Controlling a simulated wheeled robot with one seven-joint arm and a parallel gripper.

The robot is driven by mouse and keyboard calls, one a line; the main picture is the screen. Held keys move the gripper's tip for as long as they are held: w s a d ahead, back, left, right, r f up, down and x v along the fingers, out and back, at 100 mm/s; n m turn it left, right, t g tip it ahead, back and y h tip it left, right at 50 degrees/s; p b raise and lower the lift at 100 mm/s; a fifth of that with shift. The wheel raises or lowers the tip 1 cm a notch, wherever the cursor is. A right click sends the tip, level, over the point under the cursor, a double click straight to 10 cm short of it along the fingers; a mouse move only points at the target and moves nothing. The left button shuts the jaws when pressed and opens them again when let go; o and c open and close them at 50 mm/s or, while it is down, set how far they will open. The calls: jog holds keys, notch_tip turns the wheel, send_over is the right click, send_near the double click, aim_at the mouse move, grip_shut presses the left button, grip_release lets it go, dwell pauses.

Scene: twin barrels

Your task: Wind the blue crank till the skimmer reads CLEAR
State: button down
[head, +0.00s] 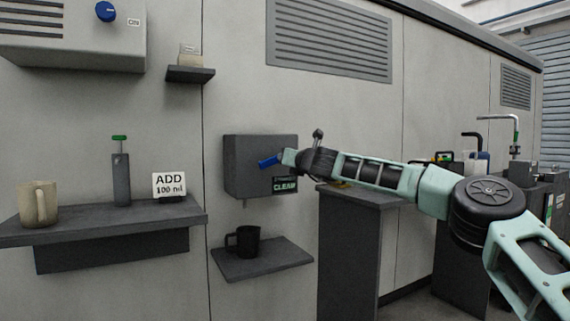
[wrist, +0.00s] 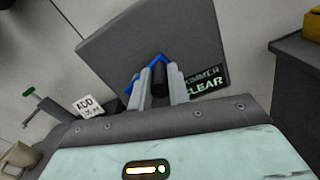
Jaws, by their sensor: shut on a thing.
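The skimmer (head: 243,160) is a dark grey box on the pale wall. Its small display (head: 285,185) shows the word CLEAR in green. The display also shows in the wrist view (wrist: 206,82), reading SKIMMER and CLEAR. The blue crank (head: 267,162) is on the front of the box, and its blue arm (wrist: 133,84) shows in the wrist view. My gripper (head: 282,158) is at the crank. In the wrist view, my gripper (wrist: 159,82) has its two fingers on either side of the crank's dark handle (wrist: 159,76), shut on it. The fingers hide part of the crank.
A black mug (head: 246,241) stands on a small shelf (head: 262,262) below the box. At left, a longer shelf (head: 100,222) holds a beige mug (head: 40,203), a green-topped dispenser (head: 121,178) and an ADD 100 ml sign (head: 169,185). A dark cabinet (head: 347,240) stands right of the skimmer.

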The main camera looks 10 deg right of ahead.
jog(key=shift+d+f+m+b, duration=0.1)
jog(key=shift+f+m+b, duration=0.45)
jog(key=shift+m, duration=0.15)
jog(key=c, duration=1.3)
grip_release()
jog(key=shift+r, duration=0.1)
jog(key=shift+s+d+b, duration=0.2)
jog(key=shift+s+b, duration=0.15)
jog(key=b+v, duration=0.1)
jog(key=v, duration=1.5)
jog(key=shift+s+b, duration=0.3)
